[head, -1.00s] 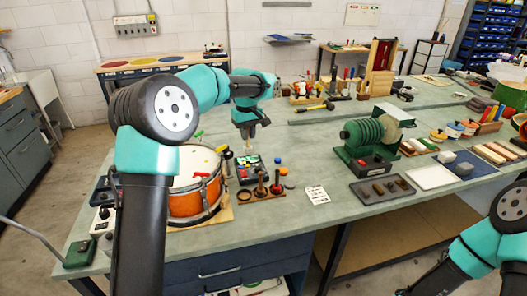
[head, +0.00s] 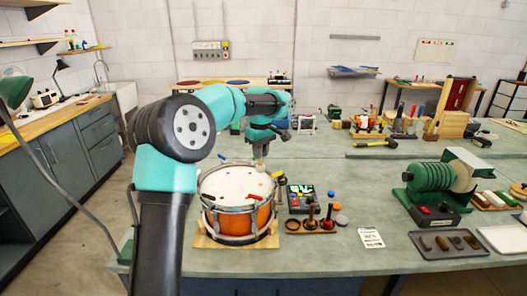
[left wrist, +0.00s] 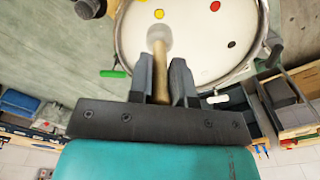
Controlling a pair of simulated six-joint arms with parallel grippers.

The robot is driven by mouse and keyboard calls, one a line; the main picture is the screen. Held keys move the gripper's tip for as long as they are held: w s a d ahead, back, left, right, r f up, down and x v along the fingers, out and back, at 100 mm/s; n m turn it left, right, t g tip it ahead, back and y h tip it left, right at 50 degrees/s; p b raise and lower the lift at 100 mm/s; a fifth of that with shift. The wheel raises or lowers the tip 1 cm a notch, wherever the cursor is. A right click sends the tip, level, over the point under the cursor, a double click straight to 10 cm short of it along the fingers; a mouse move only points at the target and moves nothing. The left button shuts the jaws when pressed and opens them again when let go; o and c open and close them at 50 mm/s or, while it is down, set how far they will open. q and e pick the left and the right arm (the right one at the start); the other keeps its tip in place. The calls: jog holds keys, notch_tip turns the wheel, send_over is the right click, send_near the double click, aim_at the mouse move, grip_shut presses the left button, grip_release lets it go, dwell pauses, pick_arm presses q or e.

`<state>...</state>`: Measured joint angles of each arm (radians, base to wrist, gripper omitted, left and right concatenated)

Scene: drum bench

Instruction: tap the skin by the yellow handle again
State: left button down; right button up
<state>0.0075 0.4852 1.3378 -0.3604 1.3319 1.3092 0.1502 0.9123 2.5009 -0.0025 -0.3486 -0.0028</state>
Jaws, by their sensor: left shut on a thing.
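The drum (head: 262,217) has an orange shell and a pale skin (head: 228,183) with small coloured marks. It stands on a wooden board. My left gripper (head: 261,146) is above its back right edge, shut on a mallet with a wooden handle and pale head (head: 260,166). In the left wrist view, my gripper (left wrist: 164,88) holds the mallet (left wrist: 159,65), whose head is over the skin (left wrist: 185,40) near the rim; contact cannot be told.
Right of the drum are a coloured button box (head: 300,200), a wooden rack with dark pegs (head: 311,224) and a white card (head: 371,238). A green machine (head: 430,187) and dark tray (head: 447,244) are farther right. The bench between card and hammer (head: 376,144) is mostly clear.

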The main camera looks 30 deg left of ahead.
aim_at(261, 166)
pick_arm(q)
jog(key=shift+f, duration=3.1)
jog(key=shift+r, duration=2.65)
jog(key=shift+w+d, duration=0.1)
jog(key=w+d+r+m, duration=0.2)
jog(key=d+r+m, duration=0.2)
jog(key=d+m, duration=0.1)
jog(key=s+d+f+m, duration=0.3)
jog(key=d+f+m, duration=0.3)
jog(key=f, duration=0.5)
jog(key=s+d+f+m, duration=0.4)
jog(key=d+f+m, duration=0.2)
jog(key=f, duration=0.5)
jog(key=shift+s+d+f, duration=0.25)
jog(key=shift+d+f, duration=0.05)
jog(key=shift+d, duration=0.75)
